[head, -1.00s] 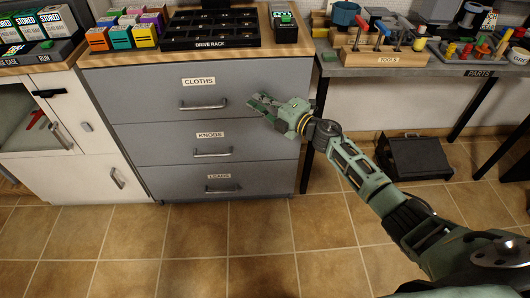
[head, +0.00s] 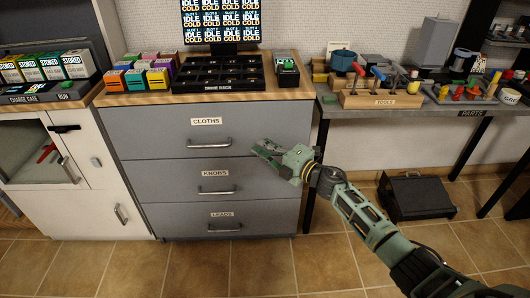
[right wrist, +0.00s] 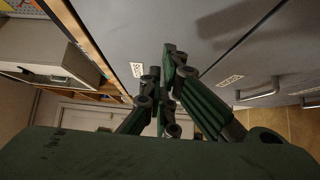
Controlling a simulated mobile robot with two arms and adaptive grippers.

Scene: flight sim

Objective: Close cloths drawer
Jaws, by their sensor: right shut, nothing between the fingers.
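The cloths drawer (head: 245,128) is the top grey drawer of the cabinet, with a CLOTHS label (head: 206,121) and a bar handle (head: 209,143). Its front looks flush with the drawers below. My right gripper (head: 261,150) is shut and empty, in front of the drawer's lower right part, to the right of the handle. In the right wrist view its fingers (right wrist: 162,65) point along the grey drawer fronts, near the small CLOTHS label (right wrist: 137,69). I cannot tell whether they touch the front. My left gripper is not in view.
Below are the knobs drawer (head: 262,180) and leads drawer (head: 270,214). A white cabinet (head: 85,209) stands left. A parts table (head: 345,109) stands right, with a black case (head: 415,197) on the floor beneath. Tiled floor in front is clear.

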